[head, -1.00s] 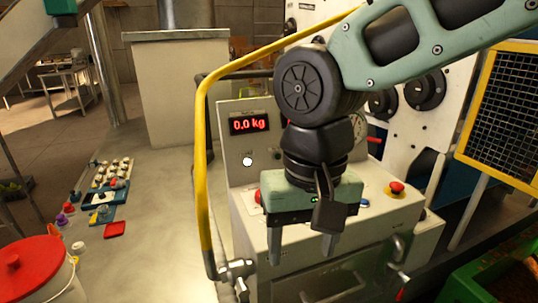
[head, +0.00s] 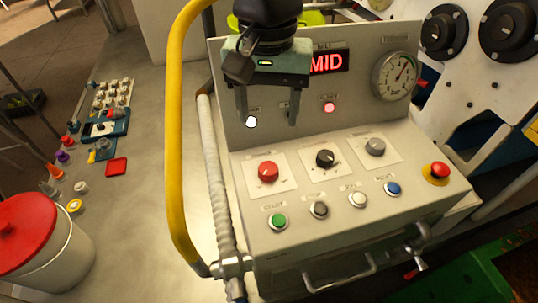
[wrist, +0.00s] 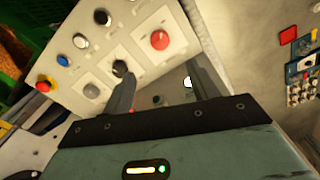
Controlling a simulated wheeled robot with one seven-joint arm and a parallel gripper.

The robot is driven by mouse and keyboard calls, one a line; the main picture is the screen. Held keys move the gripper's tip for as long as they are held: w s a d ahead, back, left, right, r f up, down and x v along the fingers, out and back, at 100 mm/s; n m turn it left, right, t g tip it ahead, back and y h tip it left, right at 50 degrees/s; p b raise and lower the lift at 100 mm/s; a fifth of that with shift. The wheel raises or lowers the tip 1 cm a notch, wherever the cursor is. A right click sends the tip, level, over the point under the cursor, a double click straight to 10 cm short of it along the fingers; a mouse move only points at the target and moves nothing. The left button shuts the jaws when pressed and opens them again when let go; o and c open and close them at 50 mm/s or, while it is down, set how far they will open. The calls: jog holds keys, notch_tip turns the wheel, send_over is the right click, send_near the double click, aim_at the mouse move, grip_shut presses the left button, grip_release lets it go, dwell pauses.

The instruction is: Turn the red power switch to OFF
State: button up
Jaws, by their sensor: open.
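The red power switch (head: 268,171) is a round red knob on a white plate at the left of the sloped control panel (head: 330,213). It also shows in the wrist view (wrist: 160,40), beyond the fingers. Its pointer direction is too small to tell. My gripper (head: 269,120) is open and empty, fingers pointing down, above and behind the red knob in the head view, in front of the upright panel. It touches no knob that I can see. A black knob (head: 325,158) and a grey knob (head: 375,147) sit to the right of the red one.
Green (head: 278,221), black, white and blue (head: 392,188) buttons line the panel's front. A red emergency button (head: 437,171) stands at right. The display (head: 328,62) reads "MID", beside a gauge (head: 395,76). A lidded bucket (head: 45,240) stands far left.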

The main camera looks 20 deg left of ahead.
aim_at(268, 168)
notch_tip(268, 168, down, 14)
jog(key=p, duration=0.3)
jog(key=shift+r, duration=0.2)
jog(key=c, duration=1)
